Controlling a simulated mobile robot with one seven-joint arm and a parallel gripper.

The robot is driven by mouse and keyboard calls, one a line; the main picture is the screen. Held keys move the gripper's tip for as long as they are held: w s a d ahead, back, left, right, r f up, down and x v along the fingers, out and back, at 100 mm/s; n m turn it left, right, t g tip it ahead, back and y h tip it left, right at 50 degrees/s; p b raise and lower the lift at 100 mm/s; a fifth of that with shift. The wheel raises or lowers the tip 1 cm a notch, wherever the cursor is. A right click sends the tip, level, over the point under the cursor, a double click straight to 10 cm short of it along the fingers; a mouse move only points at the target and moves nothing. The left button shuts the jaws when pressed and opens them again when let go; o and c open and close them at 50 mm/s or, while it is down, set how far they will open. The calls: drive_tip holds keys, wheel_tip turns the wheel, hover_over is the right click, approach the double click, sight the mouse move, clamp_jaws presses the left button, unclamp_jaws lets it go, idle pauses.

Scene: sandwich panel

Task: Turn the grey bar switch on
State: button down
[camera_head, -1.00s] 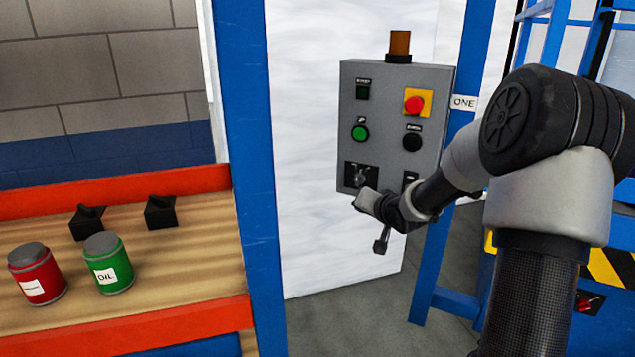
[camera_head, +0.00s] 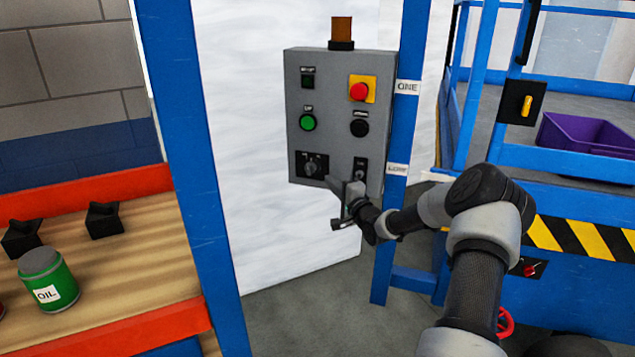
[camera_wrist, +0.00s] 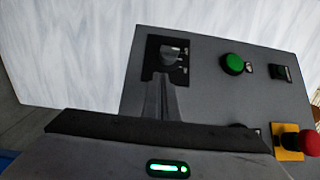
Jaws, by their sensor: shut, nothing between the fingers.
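The grey bar switch (camera_head: 312,167) sits on a black plate at the lower left of the grey control panel (camera_head: 335,125). In the wrist view the grey bar switch (camera_wrist: 170,52) shows at the panel's upper left, just beyond my fingertips. Its exact turn is too small to read. My gripper (camera_head: 337,186) is shut and empty, in front of the panel's lower edge, below and right of the switch. In the wrist view my shut gripper (camera_wrist: 166,82) reaches towards the switch plate; whether it touches is unclear.
A green button (camera_head: 307,122), black button (camera_head: 359,129) and red emergency button (camera_head: 359,91) sit above. A small second switch (camera_head: 360,169) is at the panel's lower right, near my gripper. A blue post (camera_head: 400,120) stands right of the panel; a shelf with a green can (camera_head: 48,280) is left.

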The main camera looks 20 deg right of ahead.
sight(318, 179)
drive_tip(key=w+a, duration=0.1)
drive_tip(key=w, duration=0.1)
drive_tip(key=w+a, duration=0.2)
